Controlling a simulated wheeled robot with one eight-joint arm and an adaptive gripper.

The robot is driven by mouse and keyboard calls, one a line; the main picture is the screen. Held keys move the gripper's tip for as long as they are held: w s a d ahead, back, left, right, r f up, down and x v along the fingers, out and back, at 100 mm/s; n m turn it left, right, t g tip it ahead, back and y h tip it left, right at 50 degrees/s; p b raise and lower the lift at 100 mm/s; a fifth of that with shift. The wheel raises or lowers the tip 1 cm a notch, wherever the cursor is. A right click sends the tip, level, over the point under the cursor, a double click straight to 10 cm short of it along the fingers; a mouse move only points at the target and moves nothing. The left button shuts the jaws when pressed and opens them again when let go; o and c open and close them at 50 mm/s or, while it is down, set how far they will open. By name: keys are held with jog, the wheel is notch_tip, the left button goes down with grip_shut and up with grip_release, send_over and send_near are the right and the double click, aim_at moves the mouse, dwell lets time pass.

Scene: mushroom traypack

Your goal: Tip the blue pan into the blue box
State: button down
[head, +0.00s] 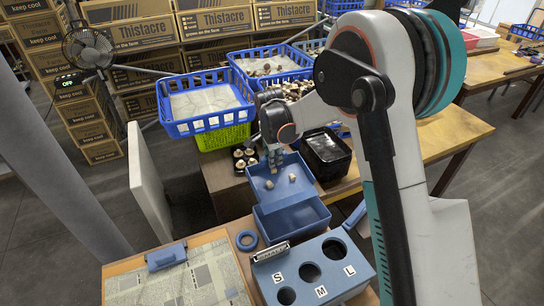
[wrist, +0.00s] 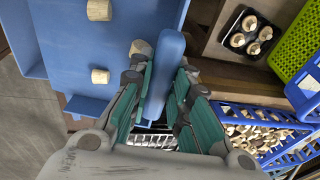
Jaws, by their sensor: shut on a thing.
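The blue pan (head: 262,170) is at the middle of the head view, with light mushrooms loose on its floor. It fills the left of the wrist view (wrist: 120,28), where three mushroom pieces show on it. My gripper (wrist: 160,95) is shut on the pan's blue handle (wrist: 171,55). In the head view my gripper (head: 274,158) is at the pan's far edge, partly hidden by my arm. The blue box (head: 292,224) is just in front of the pan, and the pan's near edge overlaps its far rim in the picture. The pan's exact tilt is unclear.
A black tray of mushrooms (head: 239,165) and an empty-looking black bin (head: 327,147) flank the pan. Blue crates (head: 205,124) stand behind. A blue sizing block with holes marked S, M, L (head: 325,288) and a blue ring (head: 246,240) are in front.

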jog(key=shift+s+d+r+t+y+p, duration=0.2)
jog(key=shift+s+d+r+t+y, duration=0.1)
jog(key=shift+s+r+t, duration=0.35)
jog(key=shift+s+d+r+t+y+p, duration=0.15)
jog(key=shift+s+r+t+y, duration=0.15)
jog(key=shift+s+r+t, duration=0.3)
jog(key=s+d+r+t+y+b, duration=0.1)
jog(key=s+d+r+t+b, duration=0.1)
jog(key=s+r+t, duration=0.1)
jog(key=shift+s+d+r+t+y+b, duration=0.15)
jog(key=shift+s+r+t+y+b, duration=0.2)
jog(key=shift+s+t, duration=0.65)
jog(key=shift+s, duration=0.1)
